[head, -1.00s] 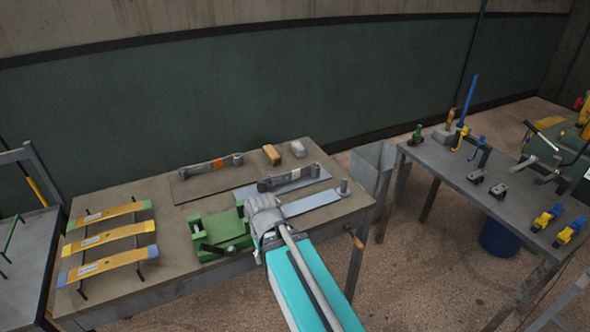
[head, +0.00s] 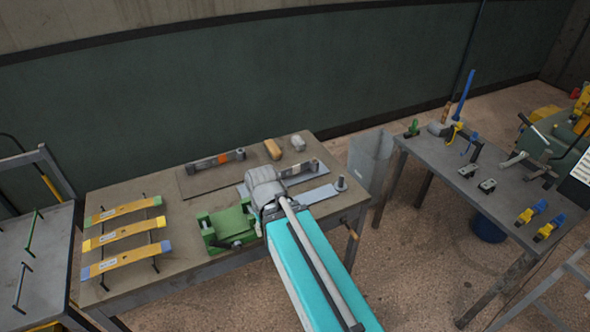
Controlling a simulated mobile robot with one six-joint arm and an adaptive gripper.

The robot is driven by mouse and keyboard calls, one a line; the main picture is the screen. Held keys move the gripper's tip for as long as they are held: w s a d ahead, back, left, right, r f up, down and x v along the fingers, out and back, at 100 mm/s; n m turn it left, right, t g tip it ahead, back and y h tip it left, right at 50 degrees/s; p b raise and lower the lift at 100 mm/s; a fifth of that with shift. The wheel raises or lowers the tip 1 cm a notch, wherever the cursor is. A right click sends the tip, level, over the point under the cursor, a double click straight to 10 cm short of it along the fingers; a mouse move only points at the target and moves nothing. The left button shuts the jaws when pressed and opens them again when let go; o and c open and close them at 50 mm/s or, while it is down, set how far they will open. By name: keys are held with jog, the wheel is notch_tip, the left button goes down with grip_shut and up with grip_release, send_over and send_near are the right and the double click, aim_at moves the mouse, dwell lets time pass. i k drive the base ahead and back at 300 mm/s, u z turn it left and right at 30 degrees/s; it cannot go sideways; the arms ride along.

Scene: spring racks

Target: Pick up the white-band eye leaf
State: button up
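The white-band eye leaf (head: 299,171) lies on a pale grey plate (head: 321,193) near the right end of the workbench. It is a dark bar with a round eye at its right end and a whitish band. Its left end is hidden behind my grey wrist. My arm reaches in from the bottom of the head view, with the wrist over the leaf's left part in the picture. The fingers of my gripper are hidden behind the wrist, so I cannot see their opening or any contact with the leaf.
An orange-band eye leaf (head: 215,161) lies behind on a dark plate. A green fixture (head: 229,226) stands just left of my wrist. Several yellow leaf springs (head: 125,234) sit at the bench's left. A tan block (head: 272,149) is at the back. Another table (head: 457,197) stands to the right.

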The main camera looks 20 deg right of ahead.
aim_at(296, 168)
jog(key=k, duration=0.5)
jog(key=u, duration=0.9)
jog(key=i, duration=1.45)
jog(key=z, duration=0.2)
